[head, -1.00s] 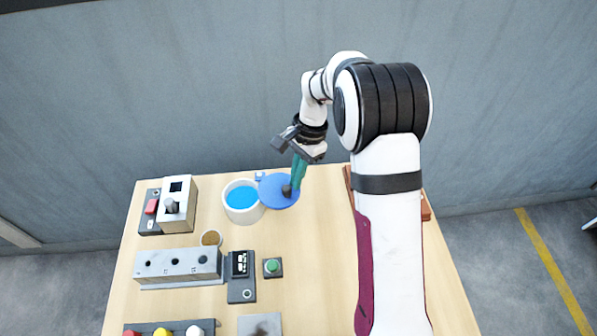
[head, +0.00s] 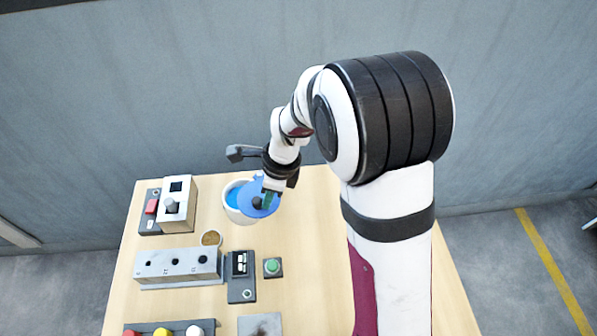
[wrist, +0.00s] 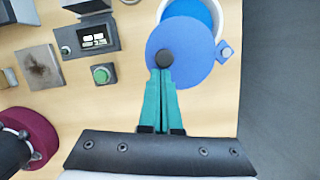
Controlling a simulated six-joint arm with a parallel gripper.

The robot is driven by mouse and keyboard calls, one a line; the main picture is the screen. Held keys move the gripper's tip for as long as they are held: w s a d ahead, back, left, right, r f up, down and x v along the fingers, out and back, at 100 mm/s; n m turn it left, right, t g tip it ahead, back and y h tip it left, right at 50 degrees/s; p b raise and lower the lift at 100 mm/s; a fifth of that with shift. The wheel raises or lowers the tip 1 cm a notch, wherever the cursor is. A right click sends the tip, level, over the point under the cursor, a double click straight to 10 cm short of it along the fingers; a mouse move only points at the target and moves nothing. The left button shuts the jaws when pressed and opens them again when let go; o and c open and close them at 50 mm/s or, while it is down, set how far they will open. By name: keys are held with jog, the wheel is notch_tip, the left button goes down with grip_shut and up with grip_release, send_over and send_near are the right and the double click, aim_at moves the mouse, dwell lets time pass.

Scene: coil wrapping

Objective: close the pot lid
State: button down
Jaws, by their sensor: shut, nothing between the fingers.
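The white pot (head: 229,210) stands at the back of the table with bright blue contents showing. The blue lid (head: 257,206) lies over the right part of its opening, leaving the left part uncovered. In the wrist view the lid (wrist: 203,65) overlaps the near part of the pot (wrist: 236,12), and its small blue hinge tab sits at the rim. My gripper (head: 266,199) is shut and empty over the lid. Its teal fingertips (wrist: 164,73) are right beside the black knob (wrist: 165,58), seemingly touching it; the knob is not between them.
Left of the pot is a box with a lever (head: 180,205). In front are a small brown-filled cup (head: 211,238), a grey block with holes (head: 178,265), a display unit (head: 241,275) and a green button (head: 272,267). The table to the right of the pot is clear.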

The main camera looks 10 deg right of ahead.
aim_at(240, 208)
jog(key=a+m, duration=0.3)
jog(key=shift+a+t, duration=0.15)
jog(key=shift+t, duration=0.25)
jog(key=shift+w+a, duration=0.25)
jog(key=shift+a, duration=0.55)
jog(key=shift+w+a, duration=0.25)
jog(key=shift+a, duration=0.65)
jog(key=s+d+r, duration=0.4)
jog(key=s+r, duration=0.1)
jog(key=r, duration=0.4)
jog(key=s+d+r+n, duration=0.1)
jog(key=s+d+n, duration=0.4)
jog(key=s+n, duration=0.4)
jog(key=s+d+r+n+g+h, duration=0.1)
jog(key=s+d+r+n, duration=0.1)
jog(key=s+d+n, duration=0.4)
jog(key=s+n, duration=0.3)
jog(key=s, duration=0.2)
jog(key=shift+s+d+g, duration=0.15)
jog(key=shift+g, duration=0.15)
